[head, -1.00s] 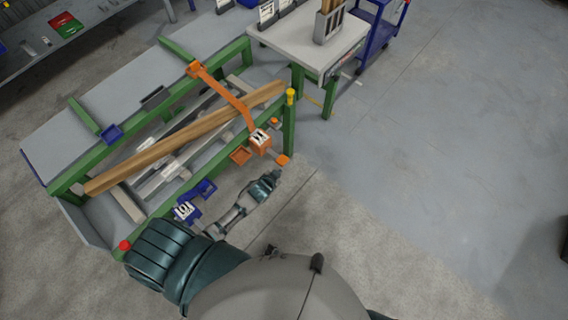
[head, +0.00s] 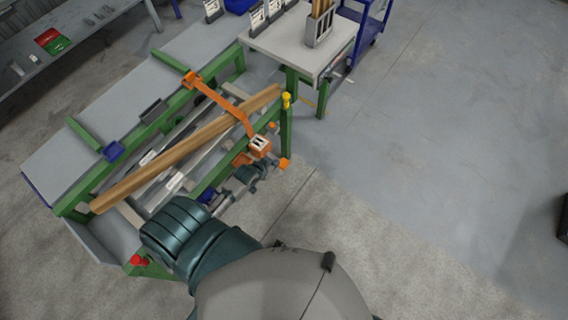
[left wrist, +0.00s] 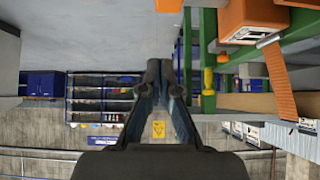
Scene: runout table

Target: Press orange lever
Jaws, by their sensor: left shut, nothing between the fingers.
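My left gripper (head: 262,168) is just below the orange box in the head view, partly hard to make out. In the left wrist view its fingers (left wrist: 159,66) are together and empty, left of and apart from the orange parts. My right gripper is not seen.
The wooden beam (head: 180,152) lies slantwise on the table. A red knob (head: 136,260) is at the table's near left corner. Open floor lies right.

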